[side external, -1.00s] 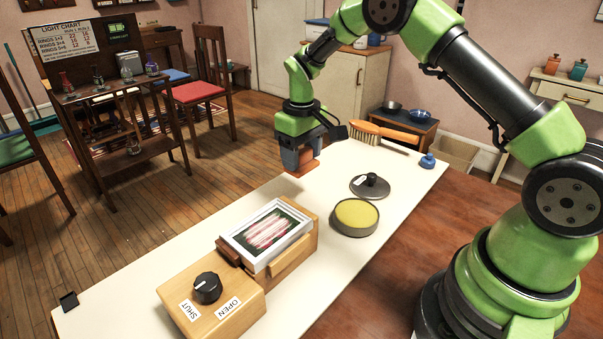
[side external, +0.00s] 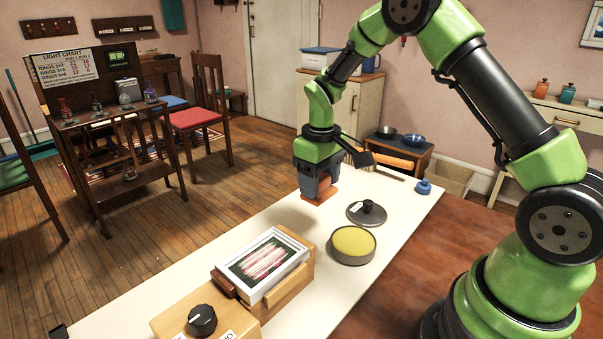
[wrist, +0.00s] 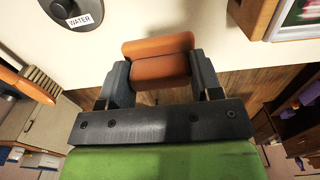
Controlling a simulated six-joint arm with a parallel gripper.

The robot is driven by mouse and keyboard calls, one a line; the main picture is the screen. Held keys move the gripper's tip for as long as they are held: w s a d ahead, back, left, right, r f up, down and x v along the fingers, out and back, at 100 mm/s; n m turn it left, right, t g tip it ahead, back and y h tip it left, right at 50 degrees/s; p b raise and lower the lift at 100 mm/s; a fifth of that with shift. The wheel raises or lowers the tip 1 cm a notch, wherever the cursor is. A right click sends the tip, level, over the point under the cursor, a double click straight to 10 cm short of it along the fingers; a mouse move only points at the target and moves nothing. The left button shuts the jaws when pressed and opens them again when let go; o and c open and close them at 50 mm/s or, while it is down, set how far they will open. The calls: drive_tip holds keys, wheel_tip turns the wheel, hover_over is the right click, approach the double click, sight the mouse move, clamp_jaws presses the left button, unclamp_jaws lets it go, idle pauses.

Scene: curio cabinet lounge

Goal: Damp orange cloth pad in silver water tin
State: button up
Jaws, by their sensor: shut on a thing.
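My gripper (side external: 318,190) is shut on an orange cloth pad (side external: 320,194), held at the white table's far left edge. In the wrist view the pad (wrist: 158,66) sits between both fingers, with its rounded front part sticking out. A round silver-grey tin (side external: 352,246) stands open on the table, right of and nearer than the pad, with a yellow surface inside. Behind it lies a grey round lid (side external: 367,213) with a black knob. In the wrist view the lid (wrist: 92,28) bears a label reading WATER. The gap between pad and table is hard to judge.
A brush (side external: 393,160) and a small blue object (side external: 423,187) are at the far end. Bare white table lies between the pad and tin.

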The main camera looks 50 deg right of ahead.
drive_tip(key=s, duration=0.8)
drive_tip(key=shift+s+d+f, duration=0.15)
drive_tip(key=shift+f, duration=1.45)
drive_tip(key=shift+s+d+f, duration=0.1)
drive_tip(key=shift+d+f, duration=0.05)
drive_tip(key=shift+f, duration=1.4)
drive_tip(key=shift+f, duration=0.4)
wheel_tip(320, 180, up, 7)
idle(0.3)
